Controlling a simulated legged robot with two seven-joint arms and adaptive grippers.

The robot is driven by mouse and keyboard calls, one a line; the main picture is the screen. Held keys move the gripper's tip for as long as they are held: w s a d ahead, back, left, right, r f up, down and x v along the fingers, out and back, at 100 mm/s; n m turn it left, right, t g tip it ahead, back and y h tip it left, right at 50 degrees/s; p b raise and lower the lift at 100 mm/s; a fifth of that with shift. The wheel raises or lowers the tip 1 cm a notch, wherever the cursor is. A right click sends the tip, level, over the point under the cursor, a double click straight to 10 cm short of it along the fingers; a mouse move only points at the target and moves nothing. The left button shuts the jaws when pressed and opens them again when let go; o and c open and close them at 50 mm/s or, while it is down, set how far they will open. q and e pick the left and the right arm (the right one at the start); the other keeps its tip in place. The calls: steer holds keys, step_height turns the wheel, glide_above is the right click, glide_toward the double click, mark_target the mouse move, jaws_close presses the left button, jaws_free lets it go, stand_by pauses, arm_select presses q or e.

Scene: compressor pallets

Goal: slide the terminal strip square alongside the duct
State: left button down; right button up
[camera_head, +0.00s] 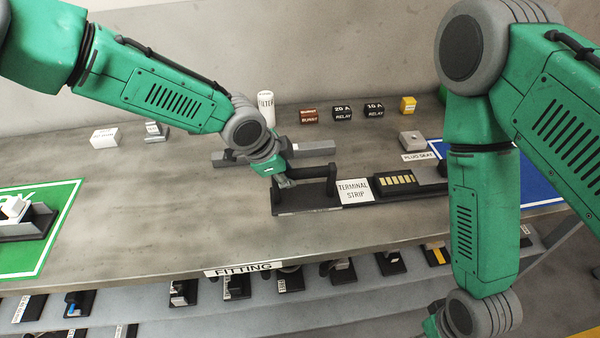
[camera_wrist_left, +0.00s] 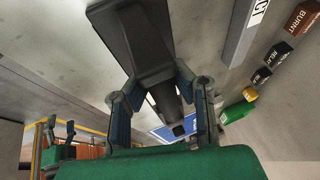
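The terminal strip is a long black piece with a dark base (camera_head: 306,208), a white TERMINAL STRIP label (camera_head: 355,190) and a row of yellow terminals (camera_head: 397,181). A raised black handle (camera_head: 318,172) stands on its left part. My left gripper (camera_head: 286,181) is at the left end of this handle. In the left wrist view its fingers (camera_wrist_left: 160,98) stand on both sides of the dark handle; whether they press on it is unclear. A long grey bar, apparently the duct (camera_head: 312,145), lies behind the strip, partly hidden by my left wrist.
Behind stand a white filter (camera_head: 265,108), a burnt relay (camera_head: 308,116), two black relays (camera_head: 343,113) and a yellow block (camera_head: 408,104). A plug seat (camera_head: 412,138) is at right. A green mat (camera_head: 40,250) lies left, a blue mat (camera_head: 540,185) right.

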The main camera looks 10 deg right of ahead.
arm_select(q)
steer(key=shift+a, duration=1.3)
steer(key=shift+w+a, duration=0.1)
steer(key=shift+a, duration=0.05)
steer(key=shift+w+a+p, duration=0.1)
steer(key=shift+a+p, duration=0.4)
steer(key=shift+p, duration=0.2)
steer(key=a+p, duration=0.2)
steer(key=a, duration=0.4)
steer(key=shift+w+a, duration=0.15)
steer(key=shift+a, duration=0.6)
steer(key=shift+w+a+p, duration=0.15)
steer(key=shift+a+p, duration=0.45)
steer(key=shift+a, duration=0.5)
steer(key=shift+a+f+p, duration=0.2)
steer(key=shift+a+p, duration=0.45)
steer(key=shift+a, duration=1.7)
arm_select(e)
step_height(320, 180, up, 6)
steer(key=a, duration=0.1)
steer(key=shift+a+r, duration=0.15)
arm_select(q)
steer(key=shift+d, duration=0.25)
